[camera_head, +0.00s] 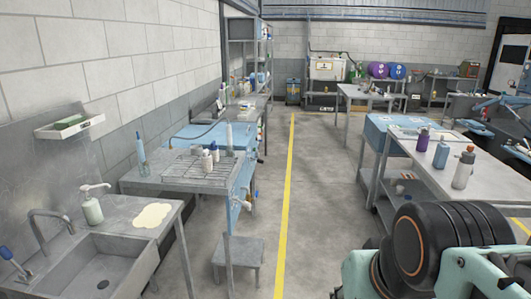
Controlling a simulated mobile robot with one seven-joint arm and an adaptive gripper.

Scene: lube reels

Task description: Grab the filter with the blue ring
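I cannot pick out a filter with a blue ring for certain in the head view. On the wire rack of the left bench stand two small white bottles, one with a dark top and one with a blue top (214,151). Taller pale cylinders with blue parts stand by the wall (141,154) and behind the rack (229,136). My mint-green and black arm parts fill the lower right corner. I cannot make out any gripper fingertips there.
A metal sink (80,270) with a soap bottle (92,207) is at the lower left. A step stool (239,252) stands beside the left bench. The right table (475,185) holds several bottles. The floor aisle along the yellow line (287,200) is clear.

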